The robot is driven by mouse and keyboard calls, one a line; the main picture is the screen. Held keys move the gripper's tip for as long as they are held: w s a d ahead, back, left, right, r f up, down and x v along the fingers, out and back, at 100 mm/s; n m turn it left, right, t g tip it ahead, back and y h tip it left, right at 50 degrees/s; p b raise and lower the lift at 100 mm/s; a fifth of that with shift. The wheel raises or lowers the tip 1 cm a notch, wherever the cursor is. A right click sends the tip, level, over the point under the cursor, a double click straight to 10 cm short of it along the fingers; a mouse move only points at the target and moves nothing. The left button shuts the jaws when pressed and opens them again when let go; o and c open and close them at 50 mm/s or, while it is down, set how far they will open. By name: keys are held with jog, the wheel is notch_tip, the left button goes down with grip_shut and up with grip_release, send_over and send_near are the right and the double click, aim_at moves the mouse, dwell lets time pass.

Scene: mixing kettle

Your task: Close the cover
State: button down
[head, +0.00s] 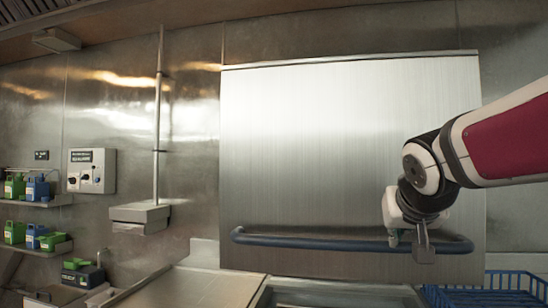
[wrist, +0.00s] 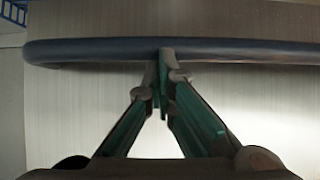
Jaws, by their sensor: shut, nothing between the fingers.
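The cover (head: 340,150) is a large flat brushed-metal panel standing upright in the head view. A dark blue bar handle (head: 310,242) runs across its lower part and curves back to the panel at its ends. The handle (wrist: 90,49) also crosses the top of the wrist view. My gripper (head: 408,243) is at the right part of the handle, pointing down. In the wrist view, my gripper's fingertips (wrist: 162,58) are shut together with nothing between them. They overlap the bar in the picture; I cannot tell whether they touch it.
A metal-rimmed opening (head: 335,296) lies below the cover. A blue wire basket (head: 490,294) is at lower right, and a flat metal counter (head: 195,290) at lower left. A control box (head: 92,171) and shelves with green and blue containers (head: 38,190) are at the far left.

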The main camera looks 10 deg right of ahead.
notch_tip(320, 180, down, 21)
jog(key=b, duration=1.7)
jog(key=shift+f, duration=0.2)
jog(key=shift+w, duration=0.1)
